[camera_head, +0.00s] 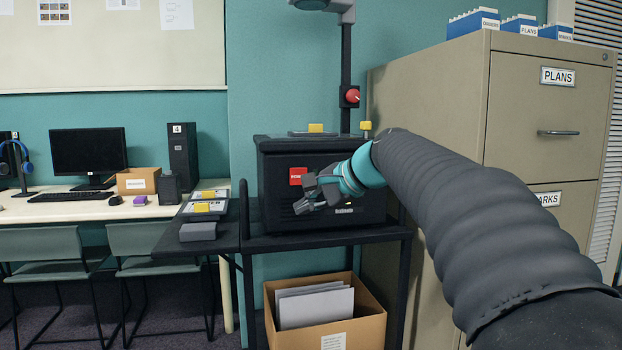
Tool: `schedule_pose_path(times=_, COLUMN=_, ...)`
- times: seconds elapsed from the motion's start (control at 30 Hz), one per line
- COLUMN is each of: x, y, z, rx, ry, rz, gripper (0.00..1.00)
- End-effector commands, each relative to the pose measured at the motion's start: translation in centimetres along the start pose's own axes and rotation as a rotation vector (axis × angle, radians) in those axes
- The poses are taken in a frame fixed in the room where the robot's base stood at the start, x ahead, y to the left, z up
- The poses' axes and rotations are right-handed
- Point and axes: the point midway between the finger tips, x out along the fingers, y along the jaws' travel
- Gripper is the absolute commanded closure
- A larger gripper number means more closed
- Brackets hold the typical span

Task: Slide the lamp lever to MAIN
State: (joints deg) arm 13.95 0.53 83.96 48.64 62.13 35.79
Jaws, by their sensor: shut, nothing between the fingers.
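A black overhead projector (275,208) stands on a dark cart, with a red power switch (298,176) on its front face. My gripper (302,208) is shut and empty in front of that face, just below and right of the red switch. I cannot tell whether it touches the projector. The gripper and wrist cover the middle and right of the front. I cannot make out a lamp lever or a MAIN mark; they may be hidden behind my gripper. A red knob (352,96) sits on the projector's upright post, and two yellow tabs (316,128) show on its top.
A beige filing cabinet (425,95) stands close at the right, behind my arm. The cart's side shelf (220,243) at left holds a grey block and cards. A cardboard box (375,318) of papers sits below. A computer desk (60,210) with chairs is further left.

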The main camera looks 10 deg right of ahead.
Motion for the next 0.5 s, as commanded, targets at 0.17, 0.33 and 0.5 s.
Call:
schedule_pose_path(times=0.17, x=-1.7, y=8.2, z=5.2, rx=-0.244, ry=0.051, rz=0.17, gripper=1.0)
schedule_pose_path(times=0.33, x=-3.6, y=17.1, z=8.9, rx=-0.504, ry=0.076, rz=0.336, gripper=1.0)
schedule_pose_path(times=0.5, x=-5.6, y=26.3, z=11.6, rx=-0.775, ry=0.069, rz=0.497, gripper=1.0)
